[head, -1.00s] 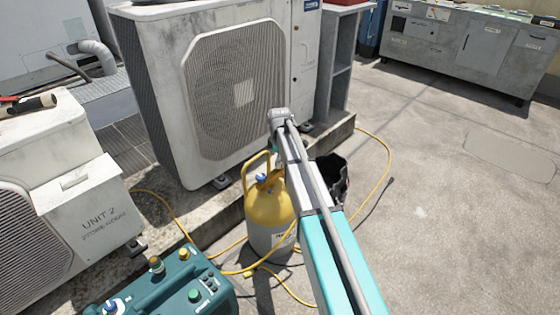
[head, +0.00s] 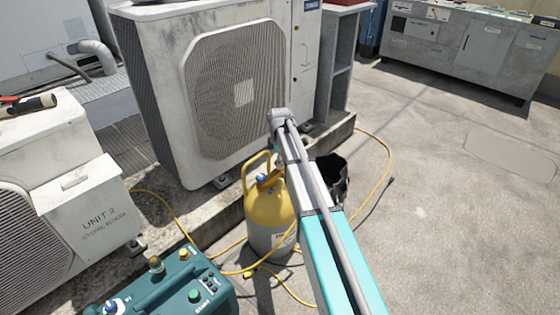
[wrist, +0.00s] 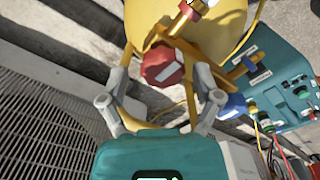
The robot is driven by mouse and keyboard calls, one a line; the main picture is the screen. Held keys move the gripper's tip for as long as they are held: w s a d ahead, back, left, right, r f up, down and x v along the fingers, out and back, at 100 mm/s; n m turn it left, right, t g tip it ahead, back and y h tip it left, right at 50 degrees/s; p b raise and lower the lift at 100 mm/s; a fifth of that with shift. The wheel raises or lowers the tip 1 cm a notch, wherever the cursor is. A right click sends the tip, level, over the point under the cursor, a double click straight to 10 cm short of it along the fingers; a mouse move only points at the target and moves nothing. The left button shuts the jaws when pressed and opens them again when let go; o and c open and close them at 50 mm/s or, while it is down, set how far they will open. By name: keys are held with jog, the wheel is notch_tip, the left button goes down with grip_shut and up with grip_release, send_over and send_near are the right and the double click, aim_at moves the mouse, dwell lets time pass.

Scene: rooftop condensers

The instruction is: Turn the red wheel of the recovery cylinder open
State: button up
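The recovery cylinder (head: 268,212), with yellow top and grey body, stands upright on the roof floor in the head view, partly behind my arm. Its yellow top (wrist: 222,28) fills the upper part of the wrist view. My gripper (wrist: 160,73) is open, one finger on each side of the wheel, with gaps visible in the picture. Whether the wheel lies at fingertip depth is unclear. A blue handle (wrist: 233,106) is right of the right finger.
A yellow guard bar (wrist: 180,126) runs close to the fingers. A large condenser (head: 160,100) stands behind the cylinder, a teal machine (head: 165,285) in front left. A black bucket (head: 335,175) is beside the cylinder. Yellow hoses (head: 375,185) lie around. The floor at right is clear.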

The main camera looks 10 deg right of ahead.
jog(key=shift+s+m, duration=0.1)
jog(key=shift+m, duration=0.3)
